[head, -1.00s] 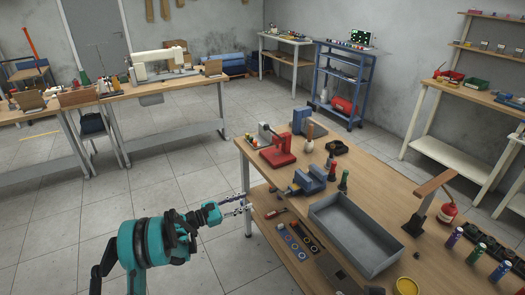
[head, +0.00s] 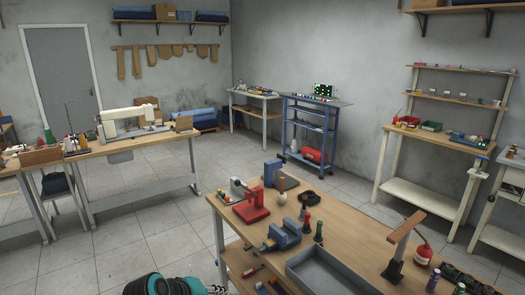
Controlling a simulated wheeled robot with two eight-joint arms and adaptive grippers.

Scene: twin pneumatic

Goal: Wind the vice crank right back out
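A blue vice (head: 284,236) sits near the left front edge of the wooden workbench (head: 350,222). Its crank side faces the left edge of the bench, but the crank is too small to make out clearly. Part of my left arm, teal and black, shows at the bottom edge of the head view, left of the bench. Its gripper is below the picture and out of view. My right arm and gripper are not in view.
A red tool (head: 251,207) and a taller blue tool (head: 271,173) stand behind the vice. Small red and green bottles (head: 319,231) stand right of it. A grey tray (head: 328,272) lies in front. Open floor (head: 120,225) lies left of the bench.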

